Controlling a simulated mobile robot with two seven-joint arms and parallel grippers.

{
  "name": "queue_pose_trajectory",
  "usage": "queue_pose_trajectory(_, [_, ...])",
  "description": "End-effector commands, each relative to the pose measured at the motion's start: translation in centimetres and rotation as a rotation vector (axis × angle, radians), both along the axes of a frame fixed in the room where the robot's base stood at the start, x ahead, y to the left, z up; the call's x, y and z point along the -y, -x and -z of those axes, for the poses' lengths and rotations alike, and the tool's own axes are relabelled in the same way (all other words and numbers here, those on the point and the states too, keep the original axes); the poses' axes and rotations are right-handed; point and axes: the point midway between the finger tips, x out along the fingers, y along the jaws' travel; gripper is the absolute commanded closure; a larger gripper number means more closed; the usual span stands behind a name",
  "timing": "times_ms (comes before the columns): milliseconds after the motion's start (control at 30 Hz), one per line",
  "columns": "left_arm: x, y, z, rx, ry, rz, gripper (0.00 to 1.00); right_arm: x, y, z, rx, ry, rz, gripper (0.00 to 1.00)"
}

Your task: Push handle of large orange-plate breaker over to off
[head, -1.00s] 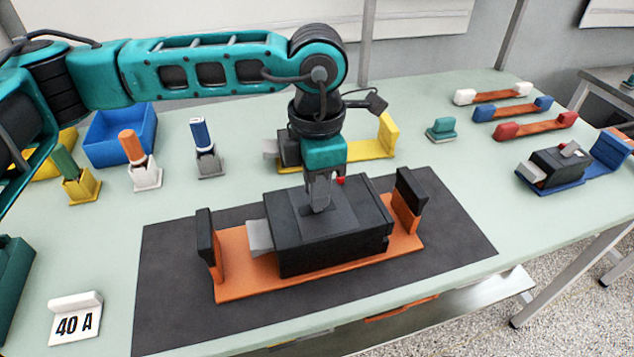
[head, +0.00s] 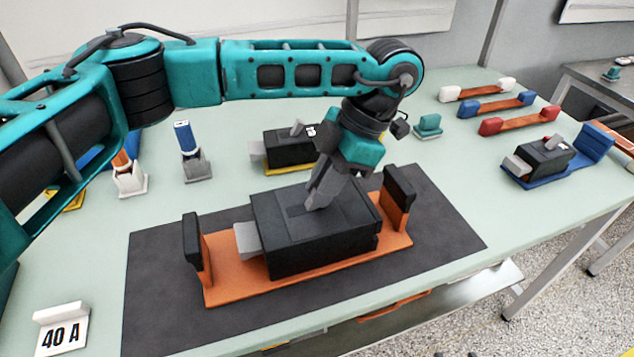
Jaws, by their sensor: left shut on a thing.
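The large breaker is a black box (head: 290,240) on an orange plate (head: 225,285), lying on a dark grey mat. Black end posts stand at both ends of the plate, and a grey block (head: 247,240) sticks out of the box's left side. My left gripper (head: 317,203) is at the recess on top of the box, shut on the breaker's handle. The fingers lean, with the wrist up and to the right of the tips. The handle is mostly hidden by the fingers. My right gripper is not in view.
A smaller breaker on a yellow plate (head: 270,170) stands behind, partly hidden by my arm. A blue-plate breaker (head: 545,162) is at the right. Orange bars with coloured ends lie at the back right. A "40 A" sign (head: 62,330) stands front left.

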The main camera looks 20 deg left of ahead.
Motion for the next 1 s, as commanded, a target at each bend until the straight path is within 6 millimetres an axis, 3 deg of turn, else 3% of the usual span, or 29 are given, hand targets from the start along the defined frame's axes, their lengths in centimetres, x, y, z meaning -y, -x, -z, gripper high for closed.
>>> queue_pose_trajectory(633, [0.35,-0.26,0.18,-0.037,-0.056,0.000,1.00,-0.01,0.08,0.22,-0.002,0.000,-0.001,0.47])
queue_pose_trajectory(667, [0.35,-0.26,0.18,-0.037,-0.056,0.000,0.80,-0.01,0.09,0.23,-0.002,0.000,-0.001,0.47])
queue_pose_trajectory(900, [0.35,-0.25,0.20,-0.037,-0.056,0.000,0.57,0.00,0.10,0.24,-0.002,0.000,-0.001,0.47])
queue_pose_trajectory(1000, [0.34,-0.24,0.21,-0.037,-0.056,0.000,0.55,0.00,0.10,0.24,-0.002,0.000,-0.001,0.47])
